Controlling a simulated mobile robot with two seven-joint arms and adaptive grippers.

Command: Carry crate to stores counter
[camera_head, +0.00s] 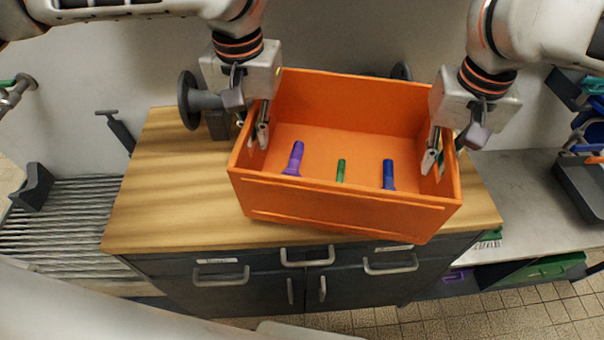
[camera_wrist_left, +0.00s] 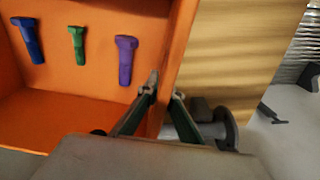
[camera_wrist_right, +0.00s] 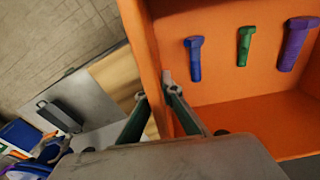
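The orange crate (camera_head: 345,208) is over the wooden-topped cabinet, turned slightly, its lower right front corner crossing the top's front edge. Whether its base touches the wood is hidden. Inside lie a purple bolt (camera_head: 295,158), a green bolt (camera_head: 340,170) and a blue bolt (camera_head: 388,174). My left gripper (camera_head: 256,130) is shut on the crate's left wall, one finger inside and one outside; the left wrist view shows the wall between its fingertips (camera_wrist_left: 166,88). My right gripper (camera_head: 436,152) is shut on the right wall in the same way, also seen in the right wrist view (camera_wrist_right: 154,88).
The wooden top (camera_head: 160,195) is bare at left of the crate. A dark round-ended fitting (camera_head: 192,100) stands behind its left end. A ribbed metal drainboard (camera_head: 60,225) lies at far left. At right is a grey counter (camera_head: 520,200) with a dark tray (camera_head: 585,185) and coloured bins.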

